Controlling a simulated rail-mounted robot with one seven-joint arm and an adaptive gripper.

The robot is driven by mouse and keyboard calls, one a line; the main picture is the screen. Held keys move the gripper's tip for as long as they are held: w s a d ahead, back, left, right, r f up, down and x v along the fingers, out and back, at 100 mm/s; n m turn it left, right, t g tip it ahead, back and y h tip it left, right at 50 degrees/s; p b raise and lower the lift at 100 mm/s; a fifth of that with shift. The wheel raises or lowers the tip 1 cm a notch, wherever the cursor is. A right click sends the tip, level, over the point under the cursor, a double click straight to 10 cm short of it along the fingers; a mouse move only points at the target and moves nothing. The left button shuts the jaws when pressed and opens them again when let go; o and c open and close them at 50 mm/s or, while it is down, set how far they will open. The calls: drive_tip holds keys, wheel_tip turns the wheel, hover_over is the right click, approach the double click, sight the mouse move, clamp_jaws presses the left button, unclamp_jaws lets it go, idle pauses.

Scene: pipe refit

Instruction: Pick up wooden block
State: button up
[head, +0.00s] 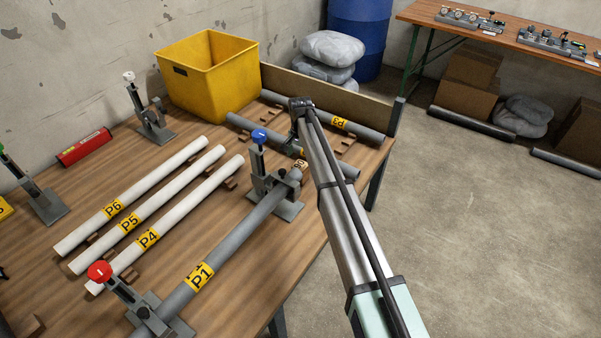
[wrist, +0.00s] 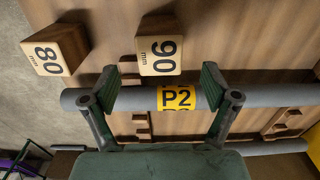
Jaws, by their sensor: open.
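Two wooden blocks show in the wrist view: one marked 90 mm (wrist: 158,47) at the top middle and one marked 80 mm (wrist: 55,50) at the upper left. My gripper (wrist: 160,84) is open and empty, its fingertips spread left and right. In the picture, the 90 block lies just beyond the gap between the fingertips; neither finger seems to touch it. The grey pipe P2 (wrist: 240,97) crosses the view behind the fingers. In the head view my gripper (head: 299,142) is over the far end of the table, largely hidden by my arm.
Grey pipe P3 (head: 370,133) lies by the back board (head: 325,97). Pipe P1 (head: 225,255) is in clamp stands, one with a blue knob (head: 258,136). White pipes P4 (head: 190,207), P5 and P6 lie left. A yellow bin (head: 210,80) stands at the back.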

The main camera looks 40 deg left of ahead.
sight(300, 165)
drive_tip(key=shift+f+p, duration=0.6)
drive_tip(key=shift+f, duration=3.25)
drive_tip(key=c, duration=1.3)
